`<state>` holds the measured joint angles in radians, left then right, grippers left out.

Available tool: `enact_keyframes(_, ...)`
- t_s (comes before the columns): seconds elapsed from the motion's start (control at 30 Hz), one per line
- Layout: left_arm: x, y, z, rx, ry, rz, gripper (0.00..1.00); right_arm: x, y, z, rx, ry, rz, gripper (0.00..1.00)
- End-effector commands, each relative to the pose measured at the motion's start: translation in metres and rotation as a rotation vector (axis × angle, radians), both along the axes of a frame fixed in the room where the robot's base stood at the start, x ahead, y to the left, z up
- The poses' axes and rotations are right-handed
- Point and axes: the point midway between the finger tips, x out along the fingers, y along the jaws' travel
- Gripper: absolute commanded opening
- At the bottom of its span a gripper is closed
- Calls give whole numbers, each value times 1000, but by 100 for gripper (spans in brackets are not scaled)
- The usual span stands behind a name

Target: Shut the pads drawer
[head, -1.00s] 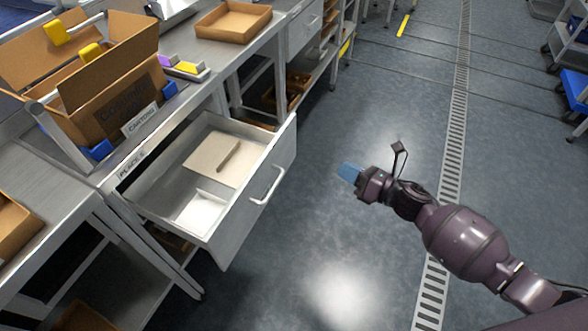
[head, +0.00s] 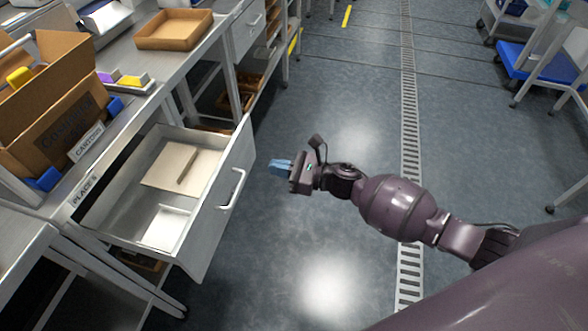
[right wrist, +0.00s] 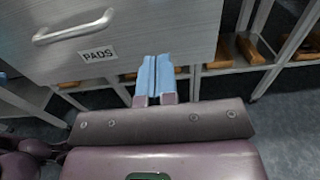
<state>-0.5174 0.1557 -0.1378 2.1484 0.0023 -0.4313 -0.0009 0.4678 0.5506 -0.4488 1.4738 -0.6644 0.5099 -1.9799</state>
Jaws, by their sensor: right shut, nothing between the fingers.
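The pads drawer (head: 222,200) is pulled out from under the workbench at left in the head view. Its grey front with a bar handle (head: 233,188) faces right. In the right wrist view the drawer front (right wrist: 190,30) fills the top, with the "PADS" label (right wrist: 97,54) and handle (right wrist: 75,27). Inside lie a beige board (head: 175,175) and a white pad stack (head: 165,228). My right gripper (head: 277,167), with blue fingertips, is shut and empty, just right of the drawer front; whether it touches is unclear. My left gripper is out of view.
An open cardboard carton (head: 55,110) stands on the bench above the drawer. A brown tray (head: 174,30) lies farther along. Open floor (head: 320,230) with a drain grate (head: 408,150) lies to the right. A blue-shelved cart (head: 540,65) stands at upper right.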

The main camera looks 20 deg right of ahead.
Motion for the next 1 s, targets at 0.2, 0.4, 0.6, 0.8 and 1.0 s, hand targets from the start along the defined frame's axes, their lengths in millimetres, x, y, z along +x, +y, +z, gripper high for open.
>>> enact_keyframes(0.2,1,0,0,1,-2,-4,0,22,31,0,1,0,1,0)
enact_keyframes(0.4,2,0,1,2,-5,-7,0,34,47,-1,0,2,0,0)
enact_keyframes(0.6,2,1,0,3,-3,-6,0,39,53,0,0,1,-1,0)
enact_keyframes(0.8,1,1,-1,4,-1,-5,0,39,53,0,1,1,-1,0)
enact_keyframes(1.0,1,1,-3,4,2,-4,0,40,55,-1,1,2,0,0)
